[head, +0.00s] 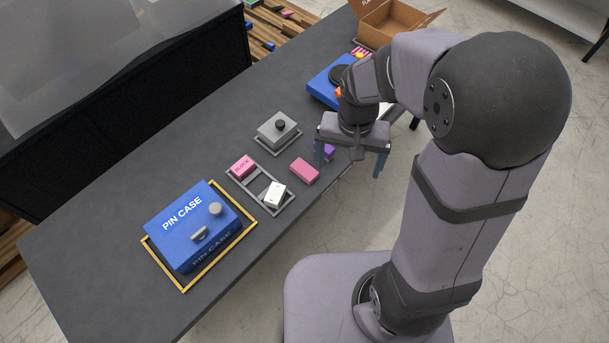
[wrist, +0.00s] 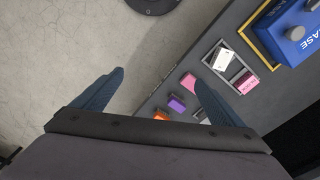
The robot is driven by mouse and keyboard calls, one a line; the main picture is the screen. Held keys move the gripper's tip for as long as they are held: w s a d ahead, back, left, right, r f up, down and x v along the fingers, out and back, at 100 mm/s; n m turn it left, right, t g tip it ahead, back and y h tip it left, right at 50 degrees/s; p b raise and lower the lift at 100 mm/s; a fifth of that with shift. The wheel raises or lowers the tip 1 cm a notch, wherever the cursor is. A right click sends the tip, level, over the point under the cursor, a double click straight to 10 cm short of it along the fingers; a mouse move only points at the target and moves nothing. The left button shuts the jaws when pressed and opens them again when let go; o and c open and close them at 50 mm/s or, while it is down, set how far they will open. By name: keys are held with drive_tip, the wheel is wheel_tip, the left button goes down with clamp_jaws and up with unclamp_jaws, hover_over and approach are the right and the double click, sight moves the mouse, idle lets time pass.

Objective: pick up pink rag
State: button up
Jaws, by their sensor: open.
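A plain pink block-like piece (head: 305,171) lies on the dark table near its front edge, right of a grey tray; it is the likeliest pink rag, though its material is hard to tell. It also shows in the wrist view (wrist: 188,81), beside the tip of the right finger. A second pink piece with lettering (head: 242,167) sits in the tray's far compartment, also in the wrist view (wrist: 245,82). My gripper (head: 350,168) is open and empty, pointing down to the right of the plain pink piece, at the table's front edge. In the wrist view its fingers (wrist: 162,74) stand wide apart.
The grey tray (head: 256,181) also holds a white piece (head: 273,195). A purple piece (head: 329,152) lies by my gripper's left finger. A blue pin case (head: 180,225) stands left, a grey knobbed box (head: 277,130) behind. A cardboard box (head: 375,25) is at the far end.

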sight(304, 169)
drive_tip(key=w+a+f+m+b, duration=0.2)
drive_tip(key=w+a+f, duration=0.1)
drive_tip(key=w+f, duration=0.1)
drive_tip(key=w+a+f+m+b, duration=0.2)
drive_tip(key=w+a+f, duration=0.1)
drive_tip(key=f, duration=0.3)
drive_tip(key=w+a+f+m+b, duration=0.1)
drive_tip(key=w+a+f+b, duration=0.1)
drive_tip(key=w+a+f, duration=0.2)
drive_tip(key=shift+w+f+m+t+b, duration=0.3)
drive_tip(key=shift+w+f+m+b, duration=0.1)
drive_tip(key=shift+w+f, duration=0.65)
drive_tip(key=shift+w+d+f+p, duration=0.15)
drive_tip(key=shift+f+p, duration=0.1)
drive_tip(key=shift+f, duration=1.6)
drive_tip(key=shift+w+f+p, duration=0.15)
drive_tip(key=shift+f+p, duration=0.05)
drive_tip(key=shift+f, duration=1.65)
drive_tip(key=c, duration=1.1)
drive_tip(key=shift+c, duration=0.2)
drive_tip(key=shift+r, duration=0.1)
wheel_tip(304, 169, up, 10)
drive_tip(key=shift+b, duration=0.3)
